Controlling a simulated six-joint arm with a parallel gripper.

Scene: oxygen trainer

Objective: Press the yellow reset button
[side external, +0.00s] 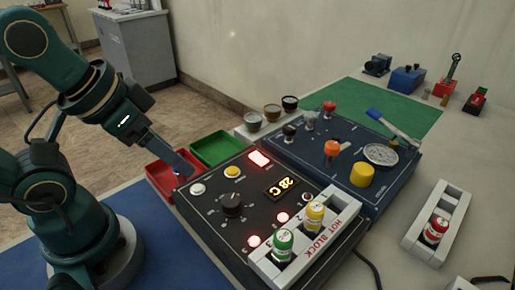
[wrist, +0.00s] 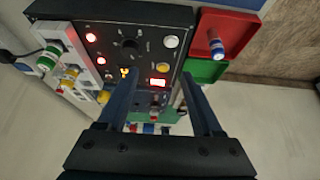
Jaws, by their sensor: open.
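The yellow button (side external: 232,172) is a round cap in a pale ring on the black control panel (side external: 204,214), between the white button (side external: 197,188) and a lit red rectangular light (side external: 259,158). In the wrist view the yellow button (wrist: 163,67) shows beyond the fingertips, near the right edge of the panel. My gripper (side external: 182,168) is left of the yellow button, by the panel's corner and the red tray, and appears apart from the button. In the wrist view my gripper (wrist: 158,84) has its two fingers spread with nothing between them.
A dark knob (side external: 232,204), a digital display (side external: 282,187) and a hot block (side external: 310,240) with green and yellow-capped vials share the panel. Red (side external: 160,178) and green (side external: 218,147) trays sit behind it.

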